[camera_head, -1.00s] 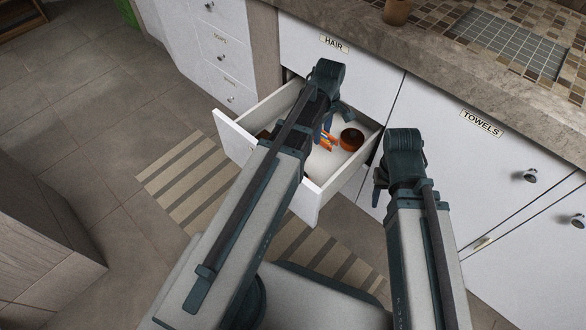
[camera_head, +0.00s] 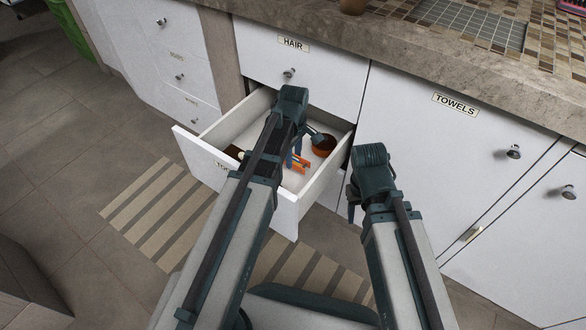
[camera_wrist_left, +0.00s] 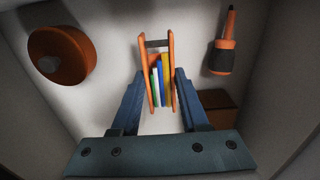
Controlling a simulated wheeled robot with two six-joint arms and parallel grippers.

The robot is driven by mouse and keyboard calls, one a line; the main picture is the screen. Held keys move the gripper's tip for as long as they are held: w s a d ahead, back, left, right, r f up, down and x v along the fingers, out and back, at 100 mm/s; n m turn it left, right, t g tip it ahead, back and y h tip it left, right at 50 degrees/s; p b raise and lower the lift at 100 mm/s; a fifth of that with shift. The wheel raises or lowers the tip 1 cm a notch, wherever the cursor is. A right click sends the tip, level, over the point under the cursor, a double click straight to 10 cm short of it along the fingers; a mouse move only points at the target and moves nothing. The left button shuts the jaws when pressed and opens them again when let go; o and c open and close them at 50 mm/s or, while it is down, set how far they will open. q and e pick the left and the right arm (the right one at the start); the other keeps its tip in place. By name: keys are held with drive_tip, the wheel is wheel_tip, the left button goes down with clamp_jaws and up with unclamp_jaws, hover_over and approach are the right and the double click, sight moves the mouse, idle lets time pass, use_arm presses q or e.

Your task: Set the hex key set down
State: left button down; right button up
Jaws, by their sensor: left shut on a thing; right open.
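The hex key set (camera_head: 299,163) has an orange folding frame with blue, yellow, green and white keys; it also shows in the left wrist view (camera_wrist_left: 158,75). My left gripper (camera_head: 297,148) is shut on it, with blue fingers (camera_wrist_left: 152,95) on both sides of its near end. The set is inside the open drawer (camera_head: 258,180), over its white floor. I cannot tell whether it touches the floor. My right gripper (camera_head: 352,203) is open and empty, outside the drawer to the right.
In the drawer are a round orange-brown object (camera_wrist_left: 62,55), an orange-and-black handled tool (camera_wrist_left: 222,55) and a brown box (camera_wrist_left: 217,112). White floor separates them from the set. The TOWELS cabinet (camera_head: 430,170) and countertop (camera_head: 440,75) border the drawer. A striped mat (camera_head: 150,210) lies below.

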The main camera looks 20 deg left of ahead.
use_arm(q)
wheel_tip(320, 180, down, 4)
drive_tip(key=b, duration=0.3)
drive_tip(key=shift+r+b, duration=0.2)
drive_tip(key=shift+b, duration=0.15)
drive_tip(key=shift+f, duration=0.15)
drive_tip(key=shift+c, duration=2.1)
unclamp_jaws()
